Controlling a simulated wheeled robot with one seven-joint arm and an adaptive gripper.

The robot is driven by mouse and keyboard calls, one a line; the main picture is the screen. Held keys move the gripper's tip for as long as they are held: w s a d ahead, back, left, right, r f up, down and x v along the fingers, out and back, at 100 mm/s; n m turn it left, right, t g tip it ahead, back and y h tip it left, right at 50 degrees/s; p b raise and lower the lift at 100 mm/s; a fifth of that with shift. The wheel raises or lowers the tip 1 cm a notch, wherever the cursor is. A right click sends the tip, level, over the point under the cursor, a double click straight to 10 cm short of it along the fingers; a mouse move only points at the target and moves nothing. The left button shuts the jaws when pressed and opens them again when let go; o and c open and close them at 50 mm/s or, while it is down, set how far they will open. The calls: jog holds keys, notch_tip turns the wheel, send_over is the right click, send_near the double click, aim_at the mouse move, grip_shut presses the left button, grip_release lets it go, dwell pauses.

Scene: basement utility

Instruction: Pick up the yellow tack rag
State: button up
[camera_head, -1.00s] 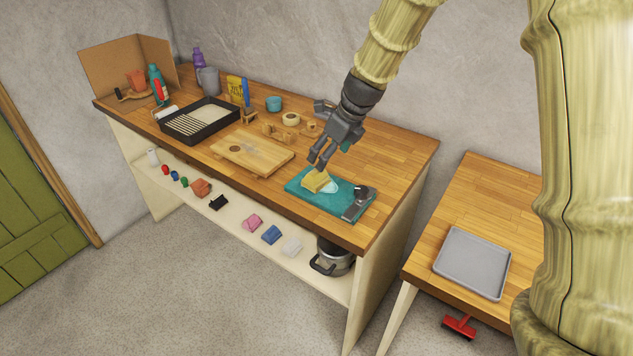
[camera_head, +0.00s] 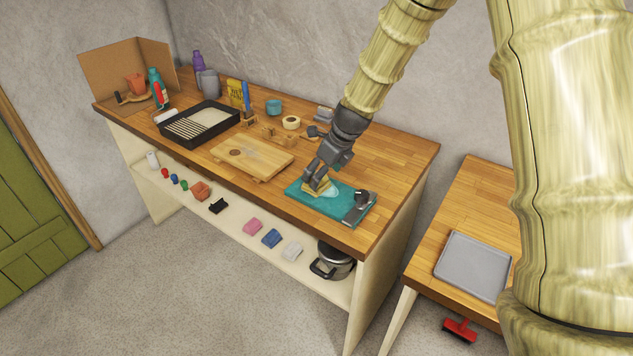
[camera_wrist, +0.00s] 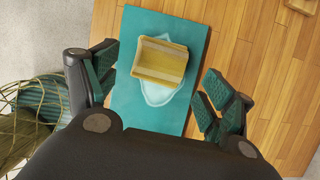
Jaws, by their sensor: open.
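The yellow tack rag (camera_wrist: 160,61) is a folded block lying on a pale blue patch (camera_wrist: 158,96) on a teal board (camera_wrist: 190,27). In the head view the rag (camera_head: 316,188) is partly hidden behind my gripper (camera_head: 319,183). The teal board (camera_head: 305,199) lies near the front right of the workbench. In the wrist view my gripper (camera_wrist: 150,98) is open, with one finger on each side of the rag and a gap between each finger and it. I cannot tell whether the fingertips are down at the rag's height.
A dark clamp-like object (camera_head: 360,203) sits on the board's right end. A wooden board (camera_head: 252,158) lies to the left, a black paint tray (camera_head: 199,122) further left. A tape roll (camera_head: 291,122) and small wooden pieces stand behind. The bench right of the teal board is clear.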

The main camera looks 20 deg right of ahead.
jog(key=shift+p+x, duration=0.55)
jog(key=shift+x, duration=1.5)
jog(key=shift+c, duration=0.5)
jog(key=c, duration=1)
